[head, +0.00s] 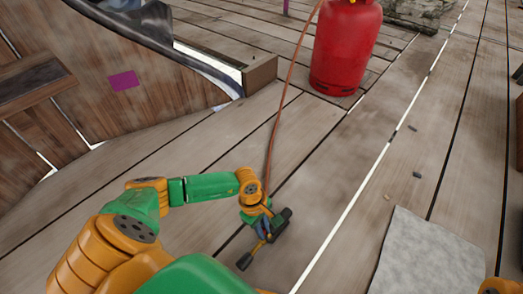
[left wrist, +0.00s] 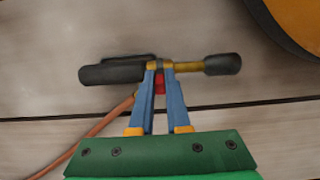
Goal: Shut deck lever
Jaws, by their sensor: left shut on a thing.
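My left gripper (head: 263,226) is low over the plank deck in the head view, with its blue fingers (left wrist: 160,78) closed. It is shut on a torch-like tool (left wrist: 112,73) with a black grip, a brass rod and a black knob end. A small red part shows between the fingers. The tool's dark grip also shows in the head view (head: 285,215). I cannot tell whether the tool touches the deck. No separate deck lever can be made out. My right gripper is not in view.
A brown hose (head: 279,115) runs from the red gas bottle (head: 346,45) to the tool. A curved wooden structure (head: 120,85) with a purple square stands at the left. A grey sheet (head: 430,255) lies at the lower right. Small dark bits lie on the otherwise clear planks.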

